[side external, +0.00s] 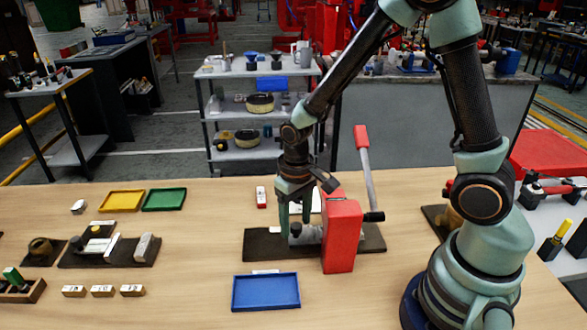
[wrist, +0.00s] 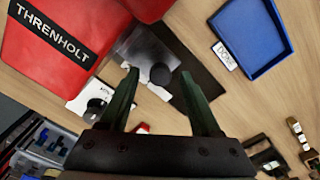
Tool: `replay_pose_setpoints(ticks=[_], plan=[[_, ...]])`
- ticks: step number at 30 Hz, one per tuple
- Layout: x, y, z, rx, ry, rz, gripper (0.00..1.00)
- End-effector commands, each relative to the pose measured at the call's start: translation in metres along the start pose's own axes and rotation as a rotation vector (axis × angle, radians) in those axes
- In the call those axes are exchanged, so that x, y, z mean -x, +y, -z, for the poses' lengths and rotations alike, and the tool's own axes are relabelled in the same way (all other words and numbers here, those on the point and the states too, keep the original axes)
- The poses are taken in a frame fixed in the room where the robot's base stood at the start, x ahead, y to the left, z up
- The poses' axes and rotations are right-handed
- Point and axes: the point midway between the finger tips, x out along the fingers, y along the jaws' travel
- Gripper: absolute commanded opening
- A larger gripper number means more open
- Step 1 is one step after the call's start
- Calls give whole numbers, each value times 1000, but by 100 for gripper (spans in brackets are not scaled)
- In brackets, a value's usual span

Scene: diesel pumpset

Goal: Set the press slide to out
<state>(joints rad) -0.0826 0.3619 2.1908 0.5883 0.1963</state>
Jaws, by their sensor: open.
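The red press (side external: 341,235) stands on a dark base plate (side external: 262,245), with a grey lever (side external: 368,180) tipped in red. Its grey slide (side external: 311,235) juts left from the red body, low over the plate. In the wrist view the red press (wrist: 40,45) carries a THRENHOLT label, and the metal slide (wrist: 143,48) has a black round knob (wrist: 160,75) at its end. My gripper (side external: 294,226) points down at the slide's left end. In the wrist view my open gripper (wrist: 160,73) has one finger on each side of the knob; contact cannot be told.
A blue tray (side external: 266,305) lies in front of the press; a DONE card (wrist: 225,57) is beside it in the wrist view. Yellow (side external: 121,211) and green (side external: 164,211) trays lie back left. A red-and-white item (side external: 261,197) lies behind the plate. Bare table separates them.

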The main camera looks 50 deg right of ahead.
Motion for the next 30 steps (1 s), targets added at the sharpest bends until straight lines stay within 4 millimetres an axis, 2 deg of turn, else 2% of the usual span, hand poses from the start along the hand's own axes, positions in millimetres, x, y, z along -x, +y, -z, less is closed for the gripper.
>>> replay_pose_setpoints(ticks=[3, 8, 9, 30], plan=[[0, 0, 0, 0, 0, 0, 64], [0, 0, 0, 0, 0, 0, 3], [0, 0, 0, 0, 0, 0, 0], [1, 0, 0, 0, -1, 0, 0]])
